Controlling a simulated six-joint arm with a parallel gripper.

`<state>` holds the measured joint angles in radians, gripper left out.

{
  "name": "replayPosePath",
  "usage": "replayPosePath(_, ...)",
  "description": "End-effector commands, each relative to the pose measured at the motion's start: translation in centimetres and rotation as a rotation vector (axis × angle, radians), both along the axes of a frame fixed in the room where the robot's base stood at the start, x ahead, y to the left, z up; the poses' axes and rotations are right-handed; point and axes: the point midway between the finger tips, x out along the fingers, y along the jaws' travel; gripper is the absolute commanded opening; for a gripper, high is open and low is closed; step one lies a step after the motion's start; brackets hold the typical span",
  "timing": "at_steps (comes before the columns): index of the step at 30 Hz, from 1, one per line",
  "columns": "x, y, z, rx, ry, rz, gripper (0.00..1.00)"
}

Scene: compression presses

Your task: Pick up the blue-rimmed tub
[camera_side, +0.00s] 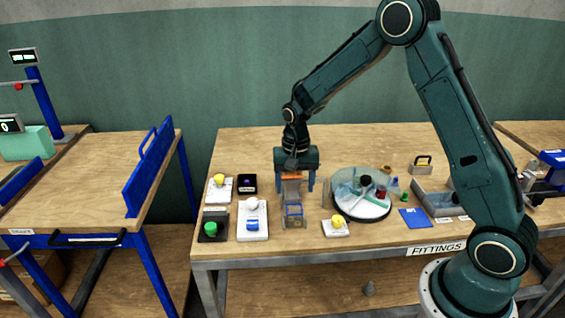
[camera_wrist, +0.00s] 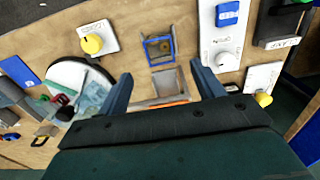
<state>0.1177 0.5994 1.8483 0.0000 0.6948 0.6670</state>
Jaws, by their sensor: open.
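The blue-rimmed tub (camera_side: 293,211) is a small clear box with a blue rim, standing on the table in front of my gripper in the side view. In the wrist view the tub (camera_wrist: 147,49) lies just beyond my fingertips, slightly above the middle of the gap. My gripper (camera_side: 296,187) points down and is open, with nothing clasped. Its two blue fingers also show in the wrist view (camera_wrist: 160,72). An orange-rimmed box (camera_side: 291,176) shows between the fingers, behind the blue-rimmed tub. The gripper's exact height above them cannot be told.
A white panel with a blue part (camera_side: 252,233) stands left of the tub. A yellow-knobbed switch (camera_side: 336,226) is close at right. A round clear-walled tray (camera_side: 360,213) with several items lies farther right. Bare table shows around the tub's front.

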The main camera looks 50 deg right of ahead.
Motion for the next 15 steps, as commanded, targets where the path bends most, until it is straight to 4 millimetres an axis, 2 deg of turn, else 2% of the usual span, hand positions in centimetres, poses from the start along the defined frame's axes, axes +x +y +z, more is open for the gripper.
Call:
replayPosePath(3, -0.1, 0.0, -1.9, 0.0, 0.003, 0.0, 0.67)
replayPosePath(6, 0.0, 0.0, -3.0, 0.0, 0.001, 0.0, 0.67)
replayPosePath(15, 0.0, 0.0, -3.9, 0.0, -0.001, 0.0, 0.67)
